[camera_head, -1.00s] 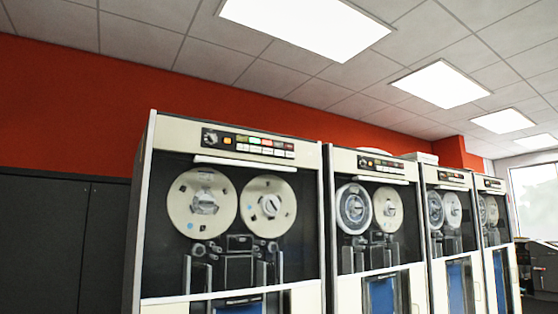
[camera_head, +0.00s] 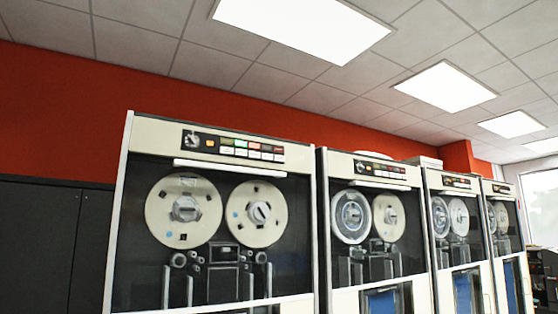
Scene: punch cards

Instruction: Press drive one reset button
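A row of tape drive cabinets stands ahead. The nearest tape drive (camera_head: 136,220) is at the centre left, with two cream reels behind its dark front. Its button panel (camera_head: 232,146) runs along the top, with a knob at the left end, an orange light or button beside it, and small green, red and white buttons (camera_head: 254,150). The labels are too small to read, so I cannot tell which button is the reset. I cannot tell from any marking which drive is number one. My gripper is not in view.
More tape drives (camera_head: 369,170) recede to the right, each with its own top panel. Dark cabinets (camera_head: 40,245) stand at the left against a red wall (camera_head: 60,110). A bright window (camera_head: 541,205) is at the far right. The floor is out of view.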

